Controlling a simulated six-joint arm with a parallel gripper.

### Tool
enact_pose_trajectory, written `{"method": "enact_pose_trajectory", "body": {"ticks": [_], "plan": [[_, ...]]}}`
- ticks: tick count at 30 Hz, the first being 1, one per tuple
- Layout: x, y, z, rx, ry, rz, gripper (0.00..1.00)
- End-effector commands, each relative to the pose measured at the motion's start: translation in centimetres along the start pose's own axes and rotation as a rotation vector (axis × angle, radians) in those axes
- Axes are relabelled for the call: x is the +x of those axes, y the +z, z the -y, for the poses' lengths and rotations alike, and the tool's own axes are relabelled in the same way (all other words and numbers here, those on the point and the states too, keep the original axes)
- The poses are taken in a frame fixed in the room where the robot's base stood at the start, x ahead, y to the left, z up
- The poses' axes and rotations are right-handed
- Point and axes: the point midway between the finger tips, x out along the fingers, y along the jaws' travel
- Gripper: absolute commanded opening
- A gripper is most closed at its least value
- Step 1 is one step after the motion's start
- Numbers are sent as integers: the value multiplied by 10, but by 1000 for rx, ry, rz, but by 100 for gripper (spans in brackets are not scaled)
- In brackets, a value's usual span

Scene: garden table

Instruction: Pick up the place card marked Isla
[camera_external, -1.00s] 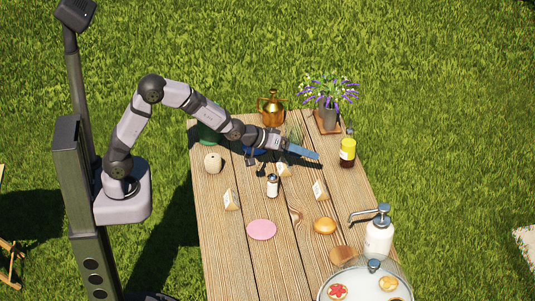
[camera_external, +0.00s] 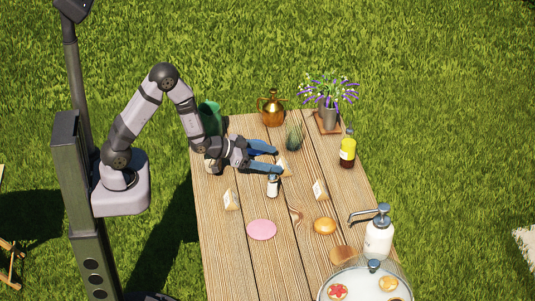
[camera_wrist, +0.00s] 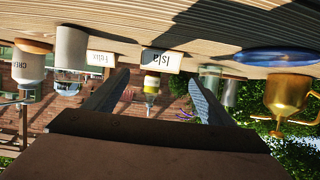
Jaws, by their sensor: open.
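The place card marked Isla (camera_wrist: 160,61) stands in the middle of the wrist view, which is upside down, between the lines of my two fingers. In the external view this card (camera_external: 284,167) is a small pale tent near my fingertips. My gripper (camera_external: 277,160) is open and low over the table, its blue fingers pointing right toward the card. In the wrist view my gripper (camera_wrist: 158,77) has nothing between its fingers but the view of the card ahead. Contact with the card cannot be made out.
A card marked Felix (camera_wrist: 101,58) stands left of Isla in the wrist view. A white shaker (camera_external: 273,186) is close to the lower finger. A pink plate (camera_external: 261,230) lies nearer the front.

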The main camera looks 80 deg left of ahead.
Motion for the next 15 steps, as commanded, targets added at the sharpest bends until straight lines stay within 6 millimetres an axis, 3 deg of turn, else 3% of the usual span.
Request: {"method": "enact_pose_trajectory", "body": {"ticks": [8, 15], "plan": [[7, 1, 0, -1, 0, 1, 77], [27, 6, -2, -1, 1, 3, 77]]}}
